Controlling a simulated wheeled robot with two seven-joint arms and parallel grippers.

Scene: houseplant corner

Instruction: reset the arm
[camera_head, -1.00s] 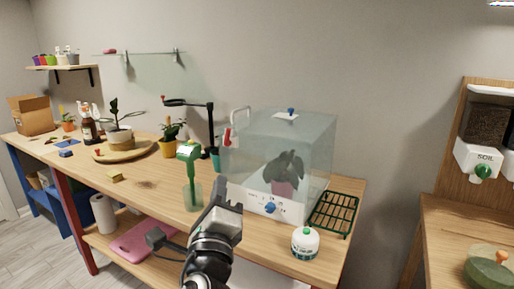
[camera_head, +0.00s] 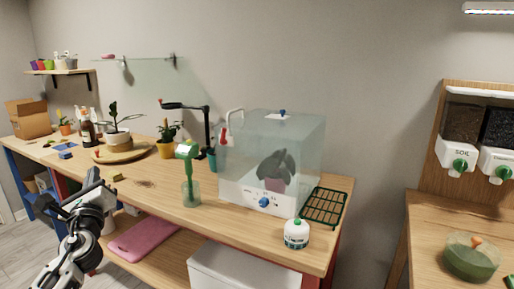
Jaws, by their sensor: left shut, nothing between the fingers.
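My left arm comes in at the lower left, and my left gripper (camera_head: 92,182) is raised in front of the table's near edge. It is shut and holds nothing. It is apart from the things on the wooden table (camera_head: 160,195). My right gripper is not in view.
A pink mat (camera_head: 142,237) lies on the lower shelf. Soil dispensers (camera_head: 458,155) hang at right.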

